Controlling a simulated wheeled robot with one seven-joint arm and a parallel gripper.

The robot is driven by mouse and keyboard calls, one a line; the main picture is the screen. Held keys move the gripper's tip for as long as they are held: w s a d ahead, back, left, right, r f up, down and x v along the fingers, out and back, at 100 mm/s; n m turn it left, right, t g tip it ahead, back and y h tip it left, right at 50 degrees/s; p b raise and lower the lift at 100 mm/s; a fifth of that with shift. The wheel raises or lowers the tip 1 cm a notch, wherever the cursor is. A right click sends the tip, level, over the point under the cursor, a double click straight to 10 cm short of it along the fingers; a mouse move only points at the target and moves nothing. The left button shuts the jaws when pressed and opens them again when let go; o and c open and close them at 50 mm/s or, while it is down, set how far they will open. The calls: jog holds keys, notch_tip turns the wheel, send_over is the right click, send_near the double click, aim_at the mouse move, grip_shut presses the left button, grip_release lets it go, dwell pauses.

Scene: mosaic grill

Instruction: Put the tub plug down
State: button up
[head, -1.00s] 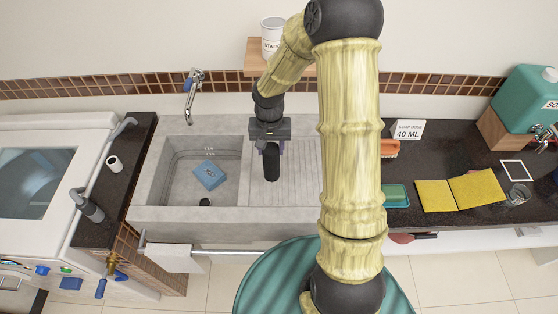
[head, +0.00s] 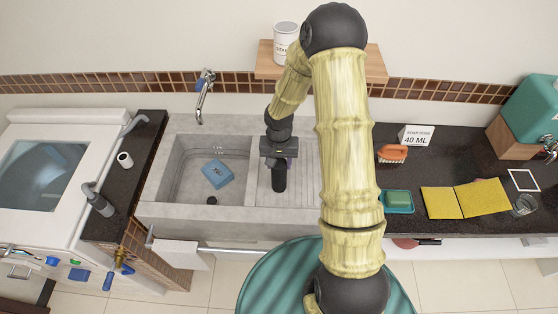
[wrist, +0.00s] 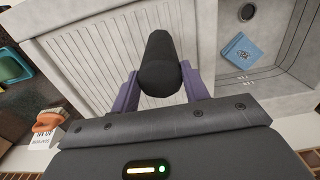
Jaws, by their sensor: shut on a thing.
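The tub plug, a black cylinder (head: 279,180), is held in my gripper (head: 279,158) over the ribbed drainboard (head: 306,190) of the grey stone sink. In the wrist view the plug (wrist: 158,58) sits between the two purple fingers of my gripper (wrist: 159,86), with the ribbed drainboard (wrist: 95,62) behind it. I cannot tell whether the plug's far end touches the drainboard. The basin (head: 240,172) lies just left of the plug in the head view.
A faucet (head: 204,95) stands behind. On the right counter are an orange brush (head: 392,153), a teal soap dish (head: 398,202) and yellow cloths (head: 480,197). A wooden shelf (head: 376,64) hangs behind my arm.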

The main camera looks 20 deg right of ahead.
jog(key=o, duration=1.2)
notch_tip(320, 180, up, 12)
jog(key=shift+r+b, duration=0.1)
jog(key=shift+b, duration=0.9)
jog(key=s+r+n+t, duration=0.1)
jog(key=s, duration=0.3)
jog(key=s+r+n, duration=0.1)
jog(key=s+r, duration=0.1)
jog(key=s, duration=0.3)
jog(key=s+r+n+t, duration=0.1)
jog(key=s+r, duration=0.1)
jog(key=s, duration=0.3)
jog(key=shift+s+a+n+t, duration=0.1)
jog(key=shift+s+n+t, duration=0.15)
jog(key=shift+n+t, duration=0.05)
